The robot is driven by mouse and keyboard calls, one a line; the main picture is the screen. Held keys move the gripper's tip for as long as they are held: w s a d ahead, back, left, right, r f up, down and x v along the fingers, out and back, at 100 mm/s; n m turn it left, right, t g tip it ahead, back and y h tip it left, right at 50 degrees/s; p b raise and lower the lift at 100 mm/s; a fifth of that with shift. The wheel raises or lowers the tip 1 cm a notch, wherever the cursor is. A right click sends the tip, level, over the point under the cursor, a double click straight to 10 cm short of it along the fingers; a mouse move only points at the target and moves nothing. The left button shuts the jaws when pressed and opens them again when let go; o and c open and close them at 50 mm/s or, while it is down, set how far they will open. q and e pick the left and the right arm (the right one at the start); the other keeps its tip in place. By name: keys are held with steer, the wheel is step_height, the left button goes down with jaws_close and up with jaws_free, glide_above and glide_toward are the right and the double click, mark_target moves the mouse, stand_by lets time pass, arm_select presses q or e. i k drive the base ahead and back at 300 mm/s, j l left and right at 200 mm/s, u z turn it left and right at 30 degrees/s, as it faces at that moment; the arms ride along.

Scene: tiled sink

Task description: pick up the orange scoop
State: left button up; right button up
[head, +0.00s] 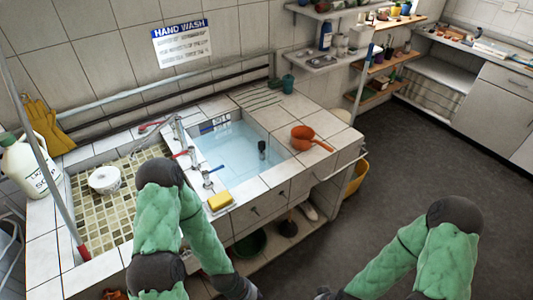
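The orange scoop (303,133) sits on the tiled counter to the right of the water-filled sink basin (235,160). Its bowl is to the left and its handle extends right and slightly toward me. Nothing is touching it. My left arm, with green sleeves, crosses in front of the sink's left part and runs down to the bottom edge. My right arm comes in at the lower right over the floor. Both arms run out of the picture at the bottom, so neither gripper's fingers show. Both arms are well apart from the scoop.
A yellow sponge (220,200) lies on the sink's front edge. Taps (180,130) stand between the basins. A white jug (30,165) is at the left. The floor (400,150) on the right is clear.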

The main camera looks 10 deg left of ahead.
mark_target(302, 135)
steer(key=i+l+u, duration=0.2)
steer(key=i, duration=0.25)
steer(key=i+l+u, duration=0.35)
steer(key=l+u, duration=0.2)
steer(key=l, duration=0.15)
steer(key=i+l+u, duration=0.25)
steer(key=l, duration=0.2)
steer(key=l+u, duration=0.55)
steer(key=l, duration=0.3)
